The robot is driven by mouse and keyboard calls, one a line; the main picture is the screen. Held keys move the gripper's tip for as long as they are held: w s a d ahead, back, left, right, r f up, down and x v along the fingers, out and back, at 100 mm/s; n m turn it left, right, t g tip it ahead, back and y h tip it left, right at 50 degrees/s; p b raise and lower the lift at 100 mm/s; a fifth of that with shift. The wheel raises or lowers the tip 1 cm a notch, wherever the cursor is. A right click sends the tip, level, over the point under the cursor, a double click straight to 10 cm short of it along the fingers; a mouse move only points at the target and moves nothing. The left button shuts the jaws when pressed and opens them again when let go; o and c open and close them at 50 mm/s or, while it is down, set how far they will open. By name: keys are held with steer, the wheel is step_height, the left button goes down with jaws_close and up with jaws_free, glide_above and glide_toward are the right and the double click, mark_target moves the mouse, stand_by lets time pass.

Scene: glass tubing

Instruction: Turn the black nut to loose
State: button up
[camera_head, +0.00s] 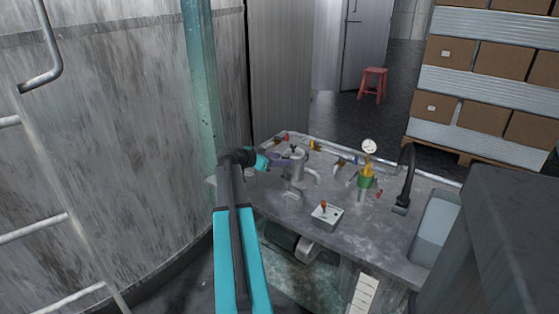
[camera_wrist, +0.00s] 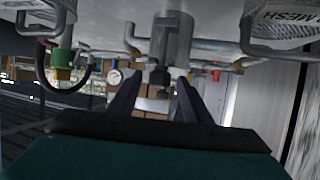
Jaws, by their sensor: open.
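The black nut (camera_wrist: 160,77) sits on the end of a grey metal cylinder (camera_wrist: 172,38) in the wrist view, which shows the bench upside down. My gripper (camera_wrist: 158,92) is open, with one dark finger on each side of the nut's line. I cannot tell whether the fingers touch it. In the head view my gripper (camera_head: 281,161) is beside the upright grey fitting (camera_head: 297,165) at the bench's left end. A small dark part (camera_head: 294,148) shows on top of that fitting.
The grey bench (camera_head: 345,240) also holds a control box with a red-tipped lever (camera_head: 327,214), a green and yellow fitting (camera_head: 366,178), a round gauge (camera_head: 369,146), a black curved tap (camera_head: 405,175) and a sink (camera_head: 436,232). Pipes flank the cylinder closely.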

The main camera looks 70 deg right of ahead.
steer(key=c, duration=1.1)
steer(key=shift+s, duration=0.1)
